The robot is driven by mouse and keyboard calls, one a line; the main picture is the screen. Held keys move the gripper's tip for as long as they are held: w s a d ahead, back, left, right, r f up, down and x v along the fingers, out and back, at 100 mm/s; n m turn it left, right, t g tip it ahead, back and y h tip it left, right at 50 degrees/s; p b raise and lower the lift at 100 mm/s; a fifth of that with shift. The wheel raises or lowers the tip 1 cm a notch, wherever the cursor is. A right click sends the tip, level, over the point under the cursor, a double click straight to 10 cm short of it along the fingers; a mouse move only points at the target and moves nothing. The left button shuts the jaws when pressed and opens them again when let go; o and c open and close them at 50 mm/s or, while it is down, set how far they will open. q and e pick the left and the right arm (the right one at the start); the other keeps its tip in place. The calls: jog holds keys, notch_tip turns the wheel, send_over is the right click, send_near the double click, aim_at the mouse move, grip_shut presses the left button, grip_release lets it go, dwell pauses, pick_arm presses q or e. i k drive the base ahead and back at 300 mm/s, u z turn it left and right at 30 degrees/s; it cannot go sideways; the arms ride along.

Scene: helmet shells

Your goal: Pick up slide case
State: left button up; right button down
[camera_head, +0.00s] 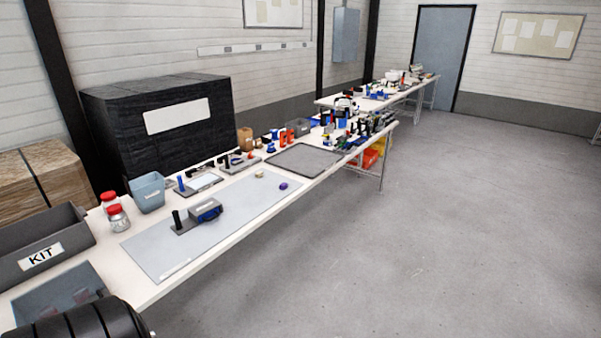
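I cannot tell for sure which thing is the slide case. A grey and blue boxy piece (206,210) with a black upright post lies on the pale grey mat (150,248) on the near table. A small tan piece (259,174) and a small purple-blue piece (283,186) lie at the mat's far end. Neither of my grippers is in view.
A grey KIT bin (40,255), jars with red lids (118,217) and a blue-grey bin (148,192) stand on the near table's left side. A dark tray (303,160) lies farther along. A large black ribbed shape fills the bottom left corner. The floor at right is clear.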

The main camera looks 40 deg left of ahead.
aim_at(179, 227)
jog(key=u, duration=0.05)
jog(key=i, duration=1.9)
jog(key=u, duration=0.95)
jog(key=i, duration=0.95)
jog(key=u, duration=1.6)
jog(key=i, duration=0.6)
jog(key=u, duration=0.45)
